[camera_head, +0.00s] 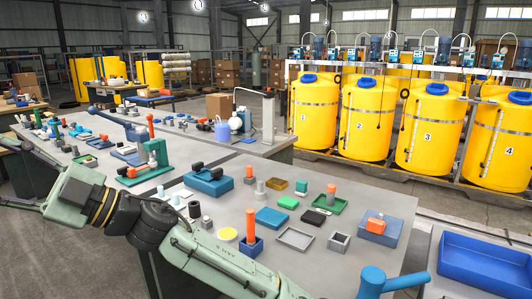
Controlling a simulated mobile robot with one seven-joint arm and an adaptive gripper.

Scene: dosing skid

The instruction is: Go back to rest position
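My arm enters at the left edge in the head camera view and bends down past the front of the near workbench (395,203). Its pale green forearm runs off the bottom edge of the picture. My gripper is not visible, so I cannot see whether it holds anything. The arm crosses in front of the bench's near left side and hides part of it.
The bench holds a blue toolbox (210,182), a blue holder with an orange peg (251,240), a green press (157,160) and small trays. A blue bin (487,262) stands right. Yellow tanks (432,125) line the back. Grey floor shows between.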

